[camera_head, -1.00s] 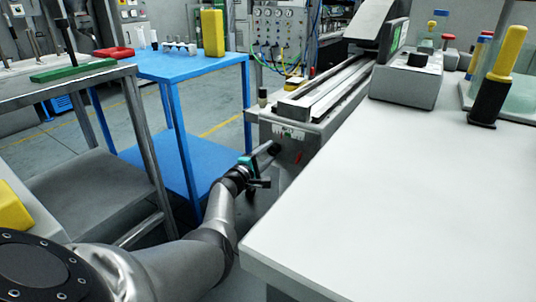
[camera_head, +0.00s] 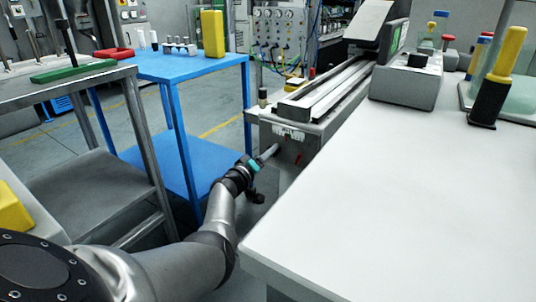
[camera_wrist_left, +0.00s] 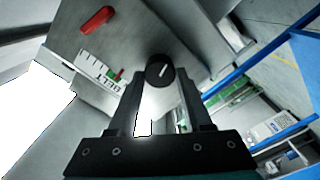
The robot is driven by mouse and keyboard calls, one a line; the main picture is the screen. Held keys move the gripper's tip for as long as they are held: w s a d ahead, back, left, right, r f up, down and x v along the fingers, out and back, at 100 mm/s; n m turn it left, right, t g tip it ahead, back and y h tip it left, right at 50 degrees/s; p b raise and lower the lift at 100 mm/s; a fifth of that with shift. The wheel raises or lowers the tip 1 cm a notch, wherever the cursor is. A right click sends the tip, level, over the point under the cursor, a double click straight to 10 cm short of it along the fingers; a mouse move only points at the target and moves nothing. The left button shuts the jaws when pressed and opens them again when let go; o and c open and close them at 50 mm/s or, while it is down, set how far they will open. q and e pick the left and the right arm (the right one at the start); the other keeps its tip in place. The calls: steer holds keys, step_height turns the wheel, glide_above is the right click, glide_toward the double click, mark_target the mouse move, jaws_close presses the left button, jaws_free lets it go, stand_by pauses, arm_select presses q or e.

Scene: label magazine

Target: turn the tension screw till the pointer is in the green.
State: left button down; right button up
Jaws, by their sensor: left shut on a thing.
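The tension screw (camera_wrist_left: 159,68) is a round black knob with a white line on its face, on the grey end panel of the belt machine. My left gripper (camera_wrist_left: 161,84) is shut on it, one finger at each side. In the head view my left gripper (camera_head: 273,151) reaches the panel from the left, and the knob is hidden there. Beside the knob is a white scale plate (camera_wrist_left: 100,73), with a red pointer (camera_wrist_left: 118,75) near its lettered end. A small greenish patch shows towards the plate's other end, apart from the pointer. My right gripper is not in view.
A red part (camera_wrist_left: 97,20) sits on the panel near the scale. The white table (camera_head: 400,200) lies right of my left arm. A blue cart (camera_head: 185,65) and a grey cart (camera_head: 75,80) stand to its left.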

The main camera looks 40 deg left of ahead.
arm_select(q)
steer(key=shift+m, duration=2)
steer(key=shift+c, duration=1.7)
jaws_free()
steer(key=shift+s, duration=0.1)
steer(key=s+d+p, duration=0.1)
steer(key=s+p, duration=0.5)
steer(key=s, duration=0.9)
steer(key=shift+d, duration=0.35)
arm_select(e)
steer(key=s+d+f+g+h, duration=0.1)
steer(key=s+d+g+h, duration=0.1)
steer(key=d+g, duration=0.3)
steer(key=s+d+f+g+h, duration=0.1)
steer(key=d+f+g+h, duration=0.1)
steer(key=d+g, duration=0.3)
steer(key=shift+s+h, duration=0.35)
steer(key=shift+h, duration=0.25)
